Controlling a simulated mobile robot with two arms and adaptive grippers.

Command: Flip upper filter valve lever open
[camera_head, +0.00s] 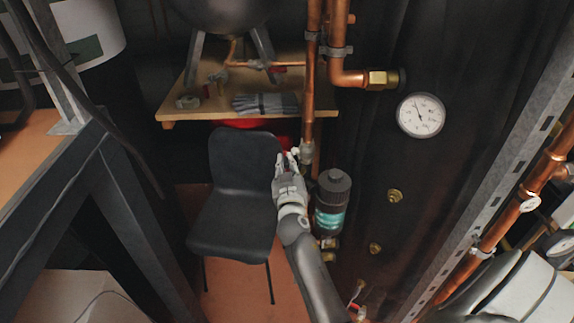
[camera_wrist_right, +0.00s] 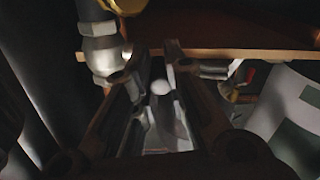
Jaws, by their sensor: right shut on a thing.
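My right gripper (camera_head: 288,157) is at the copper pipe (camera_head: 308,110), just above and left of the black filter (camera_head: 332,190) with a teal label. In the right wrist view its two fingers (camera_wrist_right: 160,85) are closed in on the upper filter valve lever (camera_wrist_right: 161,88), a pale, blurred piece between them. The lever's full length and its angle to the pipe cannot be made out. A metal pipe fitting (camera_wrist_right: 100,45) shows just beyond the left finger. In the head view the hand hides most of the valve. My left gripper is not in view.
A black chair (camera_head: 235,190) stands left of my right arm. A wooden shelf (camera_head: 190,110) with gloves (camera_head: 265,103) is behind. A pressure gauge (camera_head: 421,115) and brass fittings (camera_head: 394,196) are on the dark tank at right. A metal frame (camera_head: 500,180) stands farther right.

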